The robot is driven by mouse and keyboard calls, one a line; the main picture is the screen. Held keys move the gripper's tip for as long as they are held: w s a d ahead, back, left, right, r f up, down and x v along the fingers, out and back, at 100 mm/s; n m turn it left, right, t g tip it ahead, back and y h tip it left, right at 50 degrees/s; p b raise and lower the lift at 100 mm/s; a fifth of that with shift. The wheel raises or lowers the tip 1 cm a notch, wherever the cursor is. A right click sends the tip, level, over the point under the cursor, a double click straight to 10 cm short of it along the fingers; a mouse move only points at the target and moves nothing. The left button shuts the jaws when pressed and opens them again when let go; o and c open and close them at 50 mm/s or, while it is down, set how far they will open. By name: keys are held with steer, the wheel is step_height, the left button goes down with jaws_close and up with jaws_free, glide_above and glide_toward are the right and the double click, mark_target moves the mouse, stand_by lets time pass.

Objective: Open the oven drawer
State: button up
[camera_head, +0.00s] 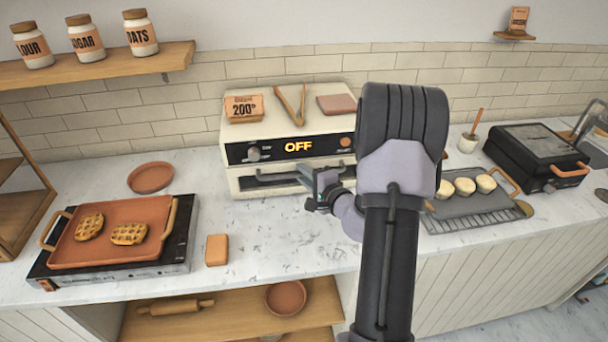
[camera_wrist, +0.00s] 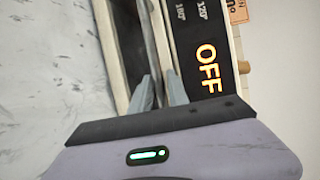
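The cream oven (camera_head: 285,128) stands at the back of the counter, with a black control panel (camera_head: 240,155) showing OFF. Below the panel is the drawer front (camera_head: 245,187) with a bar handle (camera_head: 272,179). The drawer looks shut or nearly so. My gripper (camera_head: 317,187) is at the right part of the handle, partly hidden by my arm. In the wrist view my two fingers (camera_wrist: 160,88) are close together, with the handle (camera_wrist: 150,40) running between them. They look closed on it. The panel (camera_wrist: 200,50) shows beside them.
Tongs (camera_head: 292,104), a card and a block lie on the oven. At left, an orange tray (camera_head: 112,243) with waffles sits on a hot plate. A sponge-like block (camera_head: 216,250) lies before the oven. At right are a rack with buns (camera_head: 465,187) and a black grill (camera_head: 535,155).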

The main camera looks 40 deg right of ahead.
jaws_close()
stand_by(1.2)
